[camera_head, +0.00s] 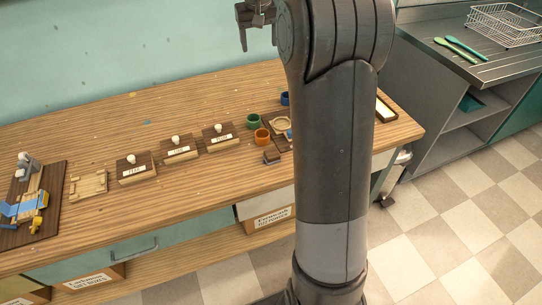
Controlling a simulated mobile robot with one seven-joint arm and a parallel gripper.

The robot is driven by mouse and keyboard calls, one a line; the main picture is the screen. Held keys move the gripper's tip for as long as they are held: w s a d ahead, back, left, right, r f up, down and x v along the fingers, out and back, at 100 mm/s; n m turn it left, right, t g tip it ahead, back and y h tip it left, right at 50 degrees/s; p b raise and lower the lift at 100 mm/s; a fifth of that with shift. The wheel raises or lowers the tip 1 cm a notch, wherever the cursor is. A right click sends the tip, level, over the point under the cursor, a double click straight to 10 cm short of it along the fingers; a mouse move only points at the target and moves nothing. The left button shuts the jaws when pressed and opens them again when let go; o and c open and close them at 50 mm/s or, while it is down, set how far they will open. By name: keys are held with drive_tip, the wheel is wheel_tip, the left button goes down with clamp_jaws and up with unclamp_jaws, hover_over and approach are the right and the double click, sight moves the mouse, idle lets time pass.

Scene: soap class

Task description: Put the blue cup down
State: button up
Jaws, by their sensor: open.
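The blue cup (285,98) stands on the wooden bench top towards the back, and my arm hides part of it. My gripper (257,34) is at the top of the picture, raised well above the bench and in front of the wall. It is open with nothing between its fingers, and it is apart from the cup. A green cup (253,121) and an orange cup (262,136) stand to the left of the blue one.
The wooden bench (210,98) carries several labelled blocks with white knobs, a dark board (55,190) with a blue and yellow device, and a small wooden tray (88,186). My arm covers the bench's right part. A metal counter (455,62) with a wire rack (503,25) stands right.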

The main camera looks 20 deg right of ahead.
drive_tip(key=s+a+t, duration=0.1)
drive_tip(key=s+a, duration=0.4)
drive_tip(key=s, duration=0.8)
drive_tip(key=s+a+t, duration=0.1)
drive_tip(key=s+a, duration=0.4)
drive_tip(key=s, duration=0.9)
drive_tip(key=shift+s+r+n+t, duration=0.2)
drive_tip(key=shift+r+n+t, duration=0.2)
drive_tip(key=shift+r, duration=0.05)
drive_tip(key=shift+t+y, duration=0.4)
drive_tip(key=s+f, duration=0.2)
drive_tip(key=s, duration=0.1)
drive_tip(key=s+a+f, duration=0.1)
drive_tip(key=s, duration=0.2)
drive_tip(key=s+f, duration=0.2)
drive_tip(key=s, duration=0.1)
drive_tip(key=shift+a+f, duration=0.25)
drive_tip(key=shift+f, duration=0.1)
drive_tip(key=shift+c, duration=0.2)
drive_tip(key=shift+s+f, duration=0.15)
drive_tip(key=shift+f, duration=0.05)
drive_tip(key=shift+c, duration=0.9)
